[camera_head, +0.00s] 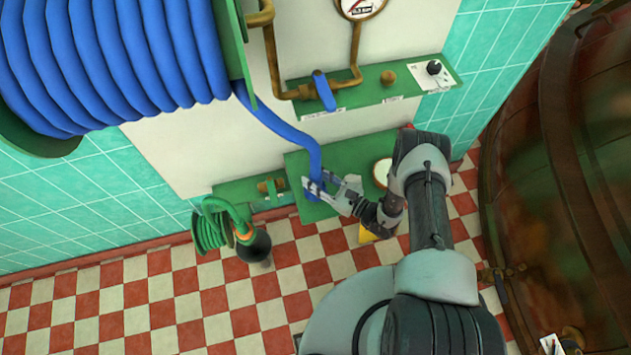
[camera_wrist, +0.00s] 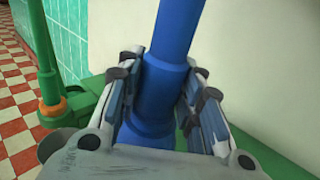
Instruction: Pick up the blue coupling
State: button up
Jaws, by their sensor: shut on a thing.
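The blue coupling (camera_wrist: 160,88) is a thick blue sleeve at the end of the blue hose (camera_head: 285,128). In the wrist view it stands between the two fingers of my gripper (camera_wrist: 160,100), which are shut on it from both sides. In the head view my gripper (camera_head: 318,188) is at the hose's lower end, in front of the green panel (camera_head: 335,158). There the coupling (camera_head: 312,190) is partly hidden by the fingers. The hose runs up from it to the big blue coil (camera_head: 110,55).
A green hose coil (camera_head: 208,228) with a dark nozzle (camera_head: 254,245) hangs left of my gripper. Above is a green shelf (camera_head: 360,92) with a blue-handled valve (camera_head: 324,90) and brass pipes. A large copper kettle (camera_head: 560,190) stands at the right. The checkered floor (camera_head: 150,310) is clear at lower left.

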notch_tip(320, 180, up, 16)
jog(key=p, duration=0.4)
jog(key=shift+r+p, duration=0.15)
jog(key=shift+p, duration=0.25)
jog(key=shift+d, duration=0.1)
